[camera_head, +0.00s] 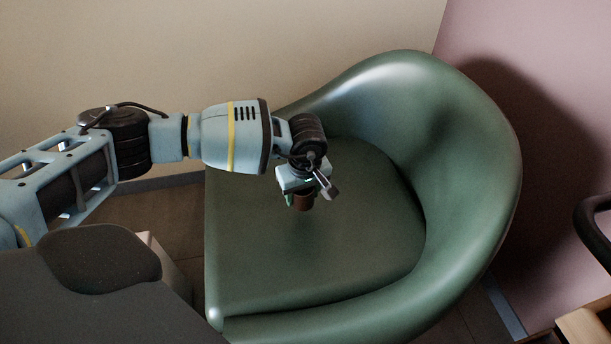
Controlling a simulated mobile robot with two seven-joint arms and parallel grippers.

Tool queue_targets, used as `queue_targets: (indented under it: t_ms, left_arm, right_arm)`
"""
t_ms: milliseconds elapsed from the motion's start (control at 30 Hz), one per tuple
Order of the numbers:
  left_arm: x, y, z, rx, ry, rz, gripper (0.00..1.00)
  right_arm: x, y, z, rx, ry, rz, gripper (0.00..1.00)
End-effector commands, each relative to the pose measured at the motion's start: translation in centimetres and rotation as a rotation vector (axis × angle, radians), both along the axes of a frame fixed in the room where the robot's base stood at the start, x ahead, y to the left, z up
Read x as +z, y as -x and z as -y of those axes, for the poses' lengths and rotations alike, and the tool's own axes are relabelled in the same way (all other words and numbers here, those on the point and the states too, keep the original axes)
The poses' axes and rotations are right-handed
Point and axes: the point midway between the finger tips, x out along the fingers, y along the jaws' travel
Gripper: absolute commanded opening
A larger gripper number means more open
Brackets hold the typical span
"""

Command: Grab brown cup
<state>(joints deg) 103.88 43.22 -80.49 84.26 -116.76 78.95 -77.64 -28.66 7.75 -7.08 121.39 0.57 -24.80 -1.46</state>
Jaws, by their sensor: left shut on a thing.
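My right gripper is not in view.
The armchair's curved back and arm (470,180) wrap around the right side of the seat. A beige wall (200,50) stands behind, and a pink wall (540,90) is at the right. A wooden-edged item (588,328) is at the lower right. The seat around the cup is clear.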

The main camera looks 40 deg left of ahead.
Motion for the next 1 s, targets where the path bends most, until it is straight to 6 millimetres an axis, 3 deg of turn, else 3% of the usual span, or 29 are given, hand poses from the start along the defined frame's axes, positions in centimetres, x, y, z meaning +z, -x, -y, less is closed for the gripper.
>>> queue_targets:
  t_ms: [200,500,733,1000]
  left_arm:
    - [0.8,4.5,1.4,-0.002,0.001,-0.001,0.27]
    - [0.9,8.7,2.8,0.000,-0.001,-0.001,0.27]
    - [1.0,9.9,3.2,0.000,-0.001,-0.001,0.27]
    - [1.6,9.9,3.5,-0.021,0.001,0.001,0.27]
  right_arm:
    - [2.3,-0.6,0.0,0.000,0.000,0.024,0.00]
    - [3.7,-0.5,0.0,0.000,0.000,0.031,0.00]
    - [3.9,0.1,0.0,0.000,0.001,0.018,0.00]
    - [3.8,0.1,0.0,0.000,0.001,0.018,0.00]
